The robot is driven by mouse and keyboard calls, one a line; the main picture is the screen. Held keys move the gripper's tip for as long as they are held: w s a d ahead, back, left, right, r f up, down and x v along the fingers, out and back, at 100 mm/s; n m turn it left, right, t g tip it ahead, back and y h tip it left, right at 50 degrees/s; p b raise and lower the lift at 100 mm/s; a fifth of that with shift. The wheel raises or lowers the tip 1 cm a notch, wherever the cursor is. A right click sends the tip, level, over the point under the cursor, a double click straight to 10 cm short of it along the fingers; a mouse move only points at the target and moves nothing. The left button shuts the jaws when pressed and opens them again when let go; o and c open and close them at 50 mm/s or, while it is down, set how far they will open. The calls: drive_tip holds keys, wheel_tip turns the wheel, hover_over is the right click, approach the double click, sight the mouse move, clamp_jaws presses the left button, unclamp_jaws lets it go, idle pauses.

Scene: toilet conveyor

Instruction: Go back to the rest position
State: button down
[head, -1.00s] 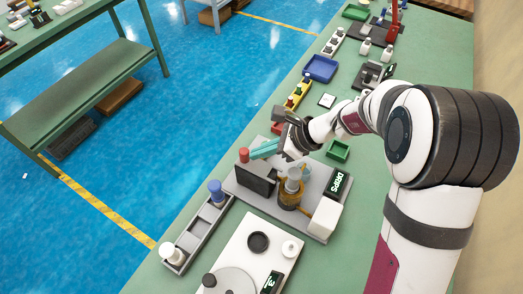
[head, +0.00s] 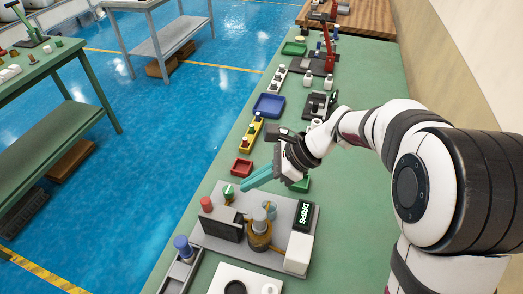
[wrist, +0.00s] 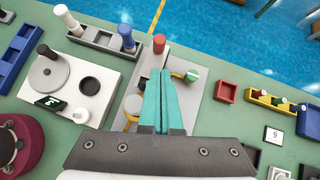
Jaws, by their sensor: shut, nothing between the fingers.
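My gripper (head: 246,186) has long teal fingers pressed together, with nothing between them. In the head view it hangs above the back edge of the grey station marked DRIPS (head: 303,216), its tips close to a green knob (head: 228,191). I cannot tell whether the tips touch anything. The brown and grey cylinder (head: 260,232) stands on the station in front of the gripper.
A small red tray (head: 241,167), a yellow rack (head: 251,131) and a blue tray (head: 268,105) lie farther along the green bench. A rack with a blue-topped piece (head: 182,245) is at the front left. A wall runs along the right.

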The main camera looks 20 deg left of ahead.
drive_tip(key=s+d+r+n+t+h, duration=0.1)
drive_tip(key=s+d+n+h, duration=0.5)
drive_tip(key=s+d, duration=1.4)
drive_tip(key=n+t, duration=0.1)
drive_tip(key=n, duration=0.2)
drive_tip(key=shift+s+d+r+h, duration=0.15)
drive_tip(key=shift+r+h, duration=0.2)
drive_tip(key=shift+h, duration=0.05)
